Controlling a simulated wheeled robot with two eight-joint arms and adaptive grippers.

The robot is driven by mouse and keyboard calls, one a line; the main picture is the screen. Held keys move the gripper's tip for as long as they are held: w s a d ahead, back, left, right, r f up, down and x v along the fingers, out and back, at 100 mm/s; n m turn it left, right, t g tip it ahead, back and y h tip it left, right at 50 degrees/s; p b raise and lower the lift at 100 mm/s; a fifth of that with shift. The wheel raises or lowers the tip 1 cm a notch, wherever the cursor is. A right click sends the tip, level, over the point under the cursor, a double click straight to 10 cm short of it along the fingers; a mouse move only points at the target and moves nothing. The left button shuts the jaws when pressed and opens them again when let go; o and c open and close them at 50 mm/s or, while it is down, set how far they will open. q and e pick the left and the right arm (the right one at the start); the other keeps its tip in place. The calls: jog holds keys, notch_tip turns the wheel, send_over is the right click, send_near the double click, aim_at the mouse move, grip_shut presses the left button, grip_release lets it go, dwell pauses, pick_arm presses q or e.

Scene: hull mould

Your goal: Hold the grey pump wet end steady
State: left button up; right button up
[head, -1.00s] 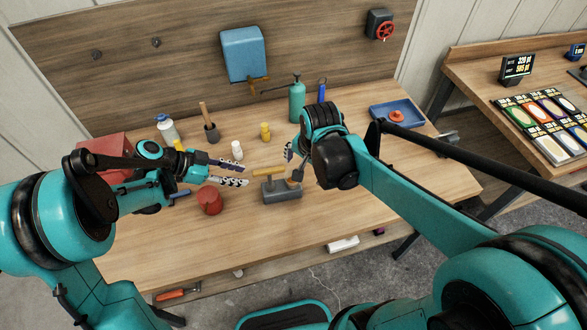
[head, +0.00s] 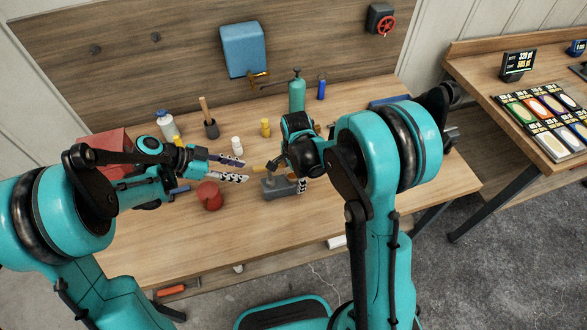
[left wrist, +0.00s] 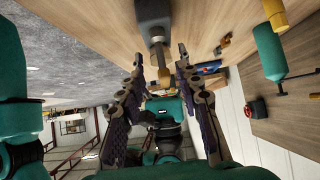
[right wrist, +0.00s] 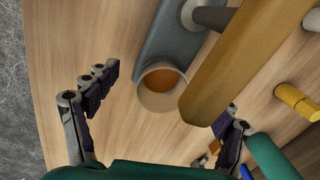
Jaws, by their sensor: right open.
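The grey pump wet end (head: 277,189) sits on the bench near its front middle. In the right wrist view its grey body (right wrist: 168,42) bears a pale round port with an orange inside, and an ochre bar (right wrist: 225,60) lies across the view beside it. My right gripper (head: 287,175) is open over the wet end; its fingers (right wrist: 168,95) are apart with the port between and beyond them. My left gripper (head: 243,170) is open to the left of the wet end, fingers pointing at it. In the left wrist view the grey body (left wrist: 153,10) is ahead of the open fingers (left wrist: 158,55).
A red round part (head: 209,196) lies below my left gripper. A blue tray (head: 390,102) is partly hidden by my right arm.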

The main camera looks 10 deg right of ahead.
jog(key=shift+f, duration=0.7)
grip_shut()
pick_arm(q)
jog(key=c, duration=0.3)
jog(key=g+y, duration=0.1)
jog(key=y, duration=0.4)
send_near(270, 175)
jog(key=w, duration=0.1)
notch_tip(270, 175, up, 7)
jog(key=d+y, duration=0.2)
jog(key=y, duration=0.2)
jog(key=shift+m, duration=0.4)
jog(key=f, duration=0.4)
jog(key=d+f, duration=0.1)
jog(key=f, duration=0.3)
jog(key=s+d+f, duration=0.1)
jog(key=f, duration=0.3)
jog(key=shift+d, duration=0.25)
jog(key=shift+f, duration=0.1)
pick_arm(e)
jog(key=shift+a, duration=0.1)
pick_arm(q)
jog(key=shift+d, duration=0.1)
